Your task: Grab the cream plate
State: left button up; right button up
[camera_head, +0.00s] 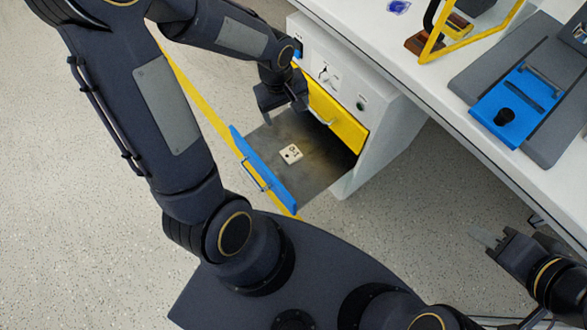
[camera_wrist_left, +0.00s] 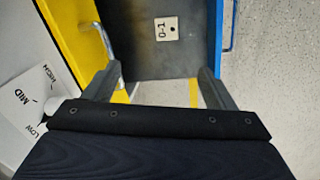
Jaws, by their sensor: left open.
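The cream plate (camera_head: 291,154) is a small square marked "0-1" with a dark hole. It lies flat on the grey floor of the open blue-fronted drawer (camera_head: 265,170). It also shows near the top of the left wrist view (camera_wrist_left: 166,29). My left gripper (camera_head: 284,113) is open and empty over the back part of the drawer, apart from the plate. In the left wrist view its two fingers (camera_wrist_left: 155,82) stand wide apart, with the plate beyond them. My right gripper (camera_head: 489,246) is at the lower right, away from the drawer; its jaw opening is too small to tell.
The white cabinet's rotary switch (camera_head: 325,74) is close to my left gripper. The white table (camera_head: 400,55) carries a yellow frame (camera_head: 462,37) and a blue block (camera_head: 515,105).

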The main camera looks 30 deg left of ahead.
pick_arm(q)
jog(key=n+g+b, duration=0.1)
jog(key=n+b, duration=0.1)
jog(key=b, duration=0.3)
send_near(291, 154)
jog(key=shift+w+d+f+y, duration=0.1)
jog(key=shift+d+y, duration=0.1)
jog(key=shift+d, duration=0.15)
jog(key=shift+w+d+f+y, duration=0.1)
jog(key=shift+d+f+y, duration=0.1)
jog(key=shift+d, duration=0.15)
jog(key=f+b, duration=0.1)
jog(key=f, duration=0.1)
jog(key=f+b, duration=0.1)
jog(key=f, duration=0.2)
jog(key=f+b, duration=0.1)
jog(key=f, duration=0.1)
jog(key=shift+a+f+b, duration=0.35)
jog(key=shift+f+b, duration=0.05)
pick_arm(e)
notch_tip(291, 154, down, 12)
jog(key=shift+r, duration=0.2)
pick_arm(q)
jog(key=c, duration=1.1)
jog(key=shift+o, duration=0.2)
jog(key=shift+r, duration=0.2)
pick_arm(e)
jog(key=shift+r, duration=0.1)
